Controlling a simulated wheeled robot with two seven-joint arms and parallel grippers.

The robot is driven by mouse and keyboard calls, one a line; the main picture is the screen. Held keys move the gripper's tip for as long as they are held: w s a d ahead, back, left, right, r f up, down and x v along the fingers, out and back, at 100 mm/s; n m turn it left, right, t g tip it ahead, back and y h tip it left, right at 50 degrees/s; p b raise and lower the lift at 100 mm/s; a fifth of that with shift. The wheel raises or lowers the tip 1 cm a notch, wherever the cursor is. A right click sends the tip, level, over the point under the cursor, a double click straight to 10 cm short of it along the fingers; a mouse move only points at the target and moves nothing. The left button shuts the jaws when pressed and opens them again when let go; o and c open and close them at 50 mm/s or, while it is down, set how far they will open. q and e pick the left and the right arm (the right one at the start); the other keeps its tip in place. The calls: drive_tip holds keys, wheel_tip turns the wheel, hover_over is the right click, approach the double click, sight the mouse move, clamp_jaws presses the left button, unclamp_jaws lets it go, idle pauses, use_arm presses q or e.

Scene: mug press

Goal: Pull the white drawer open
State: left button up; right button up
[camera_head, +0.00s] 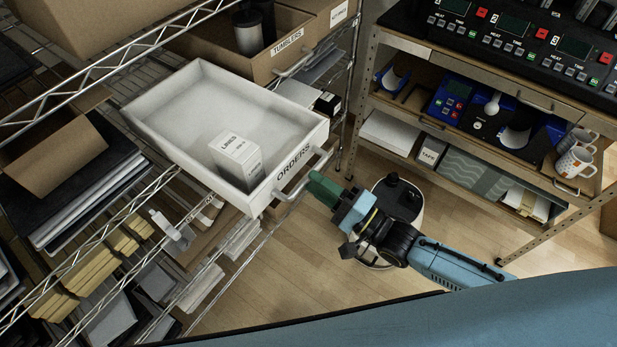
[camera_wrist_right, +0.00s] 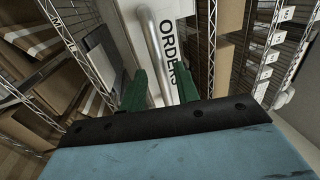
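The white drawer (camera_head: 165,88) sits on the wire rack in the head view, with an open top and "ORDERS" printed on its front. A small white box (camera_head: 238,160) stands inside it. Its metal bar handle (camera_head: 305,176) is on the front face; in the right wrist view the handle (camera_wrist_right: 156,55) runs through the gap between the green fingers. My right gripper (camera_head: 318,187) is at the handle with its fingers apart (camera_wrist_right: 160,85). I cannot tell whether a finger touches the bar. My left gripper is not in view.
A cardboard "TUMBLERS" bin (camera_head: 285,55) is behind the drawer. Lower rack shelves hold yellow boxes (camera_head: 85,260). A shelf unit with a control panel (camera_head: 520,40) and mugs (camera_head: 575,160) stands at right. A round white container (camera_head: 408,210) is on the floor behind my right wrist. Wooden floor (camera_head: 290,270) is clear in front.

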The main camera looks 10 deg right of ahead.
drive_tip(key=b+v, duration=0.1)
drive_tip(key=v, duration=0.9)
drive_tip(key=shift+b, duration=0.3)
drive_tip(key=shift+s+d, duration=0.1)
drive_tip(key=d+f+n+g+h+b, duration=0.1)
drive_tip(key=d+f+h+b, duration=0.15)
drive_tip(key=f, duration=0.65)
drive_tip(key=d+f+n+g+h+b, duration=0.1)
drive_tip(key=d+f+n+h, duration=0.15)
drive_tip(key=f, duration=0.65)
drive_tip(key=d+f+n+g+h+b, duration=0.1)
drive_tip(key=d+f+h, duration=0.25)
drive_tip(key=f, duration=0.45)
drive_tip(key=s+d+f+n+g+h+b, duration=0.1)
drive_tip(key=s+f+g+h+b, duration=0.1)
drive_tip(key=s+f, duration=0.45)
drive_tip(key=s+d+f+n+g+h+b, duration=0.15)
drive_tip(key=s+f, duration=0.25)
drive_tip(key=f, duration=0.6)
drive_tip(key=s+a+f+n+g+h+b, duration=0.1)
drive_tip(key=s+f+n+g, duration=0.1)
drive_tip(key=s+f, duration=0.3)
drive_tip(key=s+a+f+n+g+h+b, duration=0.1)
drive_tip(key=s+f+g, duration=0.4)
drive_tip(key=s, duration=0.9)
drive_tip(key=shift+a+n, duration=0.2)
drive_tip(key=shift+n, duration=0.7)
